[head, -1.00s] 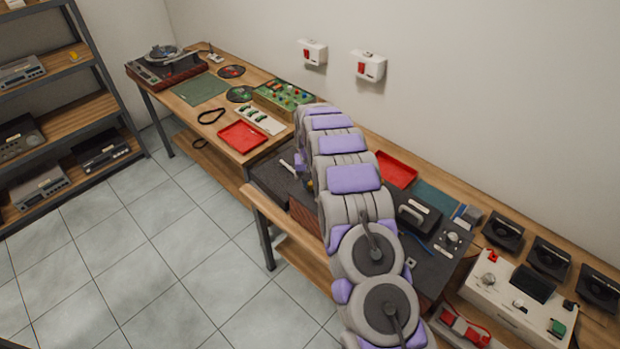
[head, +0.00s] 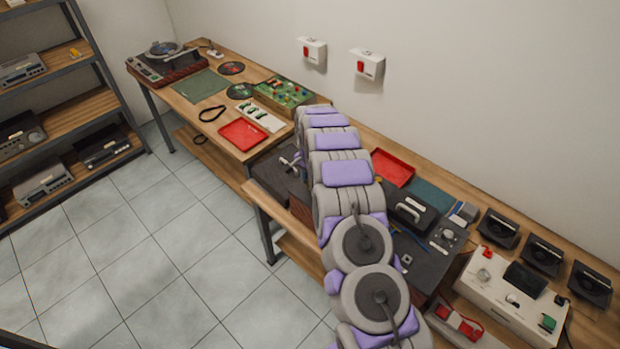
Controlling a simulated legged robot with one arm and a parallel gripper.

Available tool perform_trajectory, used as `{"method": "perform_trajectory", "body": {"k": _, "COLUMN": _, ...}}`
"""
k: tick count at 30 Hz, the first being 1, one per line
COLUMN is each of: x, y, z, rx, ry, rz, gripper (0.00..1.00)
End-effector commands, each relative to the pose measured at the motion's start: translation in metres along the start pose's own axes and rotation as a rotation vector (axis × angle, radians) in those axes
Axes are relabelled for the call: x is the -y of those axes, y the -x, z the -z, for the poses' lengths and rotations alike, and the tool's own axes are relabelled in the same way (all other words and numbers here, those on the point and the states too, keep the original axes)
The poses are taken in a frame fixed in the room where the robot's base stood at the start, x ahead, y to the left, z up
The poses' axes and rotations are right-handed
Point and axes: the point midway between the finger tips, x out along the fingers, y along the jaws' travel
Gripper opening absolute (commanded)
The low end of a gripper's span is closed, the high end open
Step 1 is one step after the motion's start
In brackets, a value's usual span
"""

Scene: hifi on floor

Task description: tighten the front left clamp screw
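My arm runs from the bottom of the head view up across the bench, and its far end bends down over a dark mat (head: 270,178). Small pale and purple parts (head: 297,163) show just left of the arm above this mat. They may belong to my gripper, but they are too small and too covered to tell. My gripper's fingers cannot be made out. The front left clamp screw cannot be picked out; my arm covers much of the middle of the bench.
A red tray (head: 243,134) lies left of my arm, another red tray (head: 392,168) right of it. A green circuit board (head: 283,93) and a turntable (head: 167,62) stand farther left. A white device (head: 512,297) stands at the right. The tiled floor (head: 150,250) is clear.

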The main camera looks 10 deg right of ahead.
Motion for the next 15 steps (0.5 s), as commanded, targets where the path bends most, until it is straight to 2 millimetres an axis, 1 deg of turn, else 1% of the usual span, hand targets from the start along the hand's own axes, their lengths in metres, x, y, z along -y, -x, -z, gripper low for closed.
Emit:
{"method": "perform_trajectory", "body": {"k": 1, "x": 0.0025, "y": 0.0031, "z": 0.0009, "rx": -0.005, "ry": -0.014, "rz": 0.007, "gripper": 0.00}}
{"method": "perform_trajectory", "body": {"k": 15, "x": 0.0030, "y": 0.0028, "z": 0.0007, "rx": -0.005, "ry": -0.054, "rz": 0.008, "gripper": 0.00}}
